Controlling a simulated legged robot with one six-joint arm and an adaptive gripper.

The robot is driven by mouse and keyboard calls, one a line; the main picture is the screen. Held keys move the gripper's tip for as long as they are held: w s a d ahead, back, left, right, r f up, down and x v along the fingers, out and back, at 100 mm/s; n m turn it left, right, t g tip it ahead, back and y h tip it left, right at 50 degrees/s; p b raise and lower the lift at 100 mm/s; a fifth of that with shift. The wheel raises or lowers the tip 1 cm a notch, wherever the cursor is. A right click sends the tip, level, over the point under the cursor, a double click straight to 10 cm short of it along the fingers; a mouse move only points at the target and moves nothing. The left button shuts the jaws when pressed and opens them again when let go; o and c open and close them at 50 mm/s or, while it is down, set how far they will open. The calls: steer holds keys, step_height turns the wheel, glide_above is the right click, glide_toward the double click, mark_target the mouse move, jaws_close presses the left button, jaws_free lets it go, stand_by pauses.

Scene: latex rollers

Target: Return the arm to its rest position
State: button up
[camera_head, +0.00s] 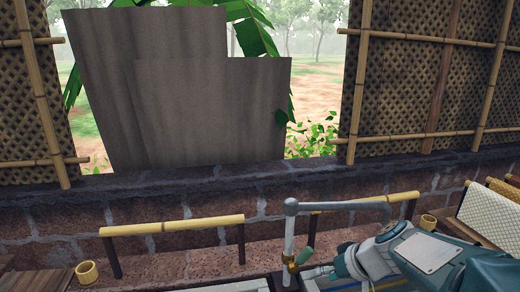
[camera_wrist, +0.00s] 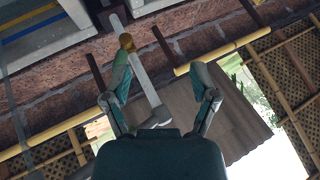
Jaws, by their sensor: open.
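My arm (camera_head: 440,257) reaches in from the lower right in the head view. My gripper (camera_head: 312,264) is at its left end, close beside the grey tap pipe (camera_head: 289,232) with its brass valve (camera_head: 288,258). In the wrist view my gripper (camera_wrist: 160,85) has its two fingers spread wide. The pipe (camera_wrist: 142,72) shows between them, and the brass valve (camera_wrist: 126,42) shows near the left finger. I see nothing held. I cannot tell whether the left finger touches the valve.
The tap's curved spout (camera_head: 350,204) extends right above my gripper. Bamboo rails (camera_head: 175,226) run along the low brick wall (camera_head: 240,199). White cloth-like sheets (camera_head: 488,212) hang at the right beside my arm. Corrugated panels (camera_head: 190,100) stand behind, and a bamboo cup (camera_head: 87,273) is at lower left.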

steer(key=s+d+r+m+h, duration=0.1)
steer(key=s+h, duration=0.5)
steer(key=s, duration=1.2)
steer(key=shift+d+r+m+t, duration=0.2)
steer(key=shift+r+m+t, duration=0.1)
steer(key=shift+r+m, duration=0.3)
